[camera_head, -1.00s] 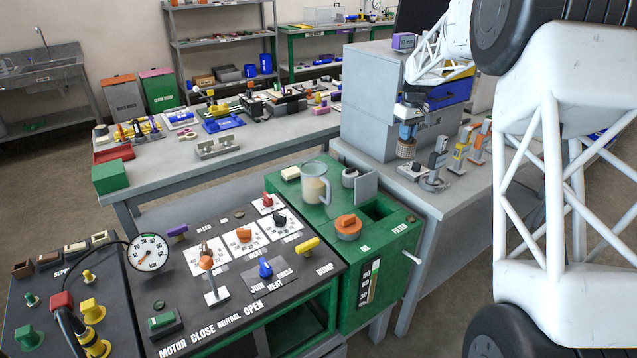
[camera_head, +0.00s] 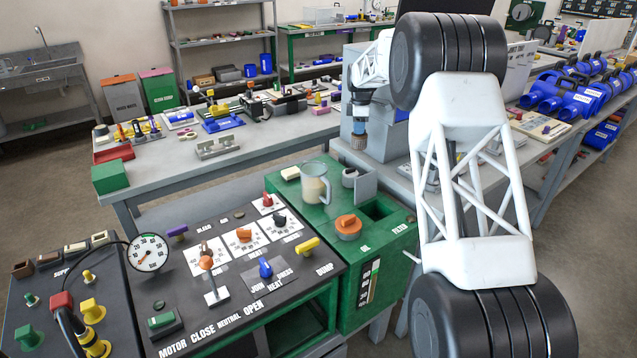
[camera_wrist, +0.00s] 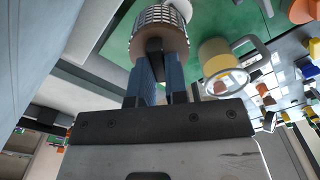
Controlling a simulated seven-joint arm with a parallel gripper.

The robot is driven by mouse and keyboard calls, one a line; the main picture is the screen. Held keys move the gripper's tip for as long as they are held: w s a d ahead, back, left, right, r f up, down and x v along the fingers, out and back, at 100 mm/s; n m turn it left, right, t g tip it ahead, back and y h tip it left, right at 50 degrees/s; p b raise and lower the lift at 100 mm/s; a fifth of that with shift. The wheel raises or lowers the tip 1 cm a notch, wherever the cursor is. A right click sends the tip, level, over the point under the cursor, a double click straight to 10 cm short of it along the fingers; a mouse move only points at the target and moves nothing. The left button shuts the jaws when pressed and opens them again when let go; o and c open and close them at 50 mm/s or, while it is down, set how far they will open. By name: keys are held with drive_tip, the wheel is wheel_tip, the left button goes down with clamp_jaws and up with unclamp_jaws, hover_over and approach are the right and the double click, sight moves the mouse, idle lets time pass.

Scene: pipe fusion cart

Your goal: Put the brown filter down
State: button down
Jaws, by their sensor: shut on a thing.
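The brown filter (camera_head: 358,142), a small mesh cylinder, hangs below my gripper (camera_head: 360,129) in the head view, in front of the grey cabinet. It appears clear of surfaces, though its exact height is hard to tell. In the wrist view the filter (camera_wrist: 160,32) is at the top, with the blue fingers of my gripper (camera_wrist: 157,68) shut on it. The green unit (camera_head: 388,243) has a dark rectangular opening in its top, beside the "FILTER" label.
A clear jug (camera_head: 315,184) stands on the green unit, near an orange knob (camera_head: 348,226) and an upright grey plate (camera_head: 364,184). The control panel (camera_head: 190,290) with knobs is at lower left. My arm hides part of the right bench.

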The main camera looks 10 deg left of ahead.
drive_tip(key=w+a+f+n, duration=0.2)
drive_tip(key=w+a+n, duration=0.1)
drive_tip(key=a, duration=0.3)
drive_tip(key=w+a+f+n, duration=0.2)
drive_tip(key=w+a+n, duration=0.1)
drive_tip(key=a, duration=0.3)
drive_tip(key=shift+w+f+n, duration=0.25)
drive_tip(key=shift+w+n, duration=0.1)
drive_tip(key=shift+n, duration=0.15)
drive_tip(key=shift+a, duration=0.1)
wheel_tip(320, 180, down, 6)
drive_tip(key=shift+f, duration=0.15)
drive_tip(key=shift+f, duration=1.85)
drive_tip(key=shift+f, duration=0.2)
drive_tip(key=c, duration=1.1)
unclamp_jaws()
drive_tip(key=shift+c, duration=0.2)
wheel_tip(320, 180, up, 12)
drive_tip(key=shift+r, duration=0.2)
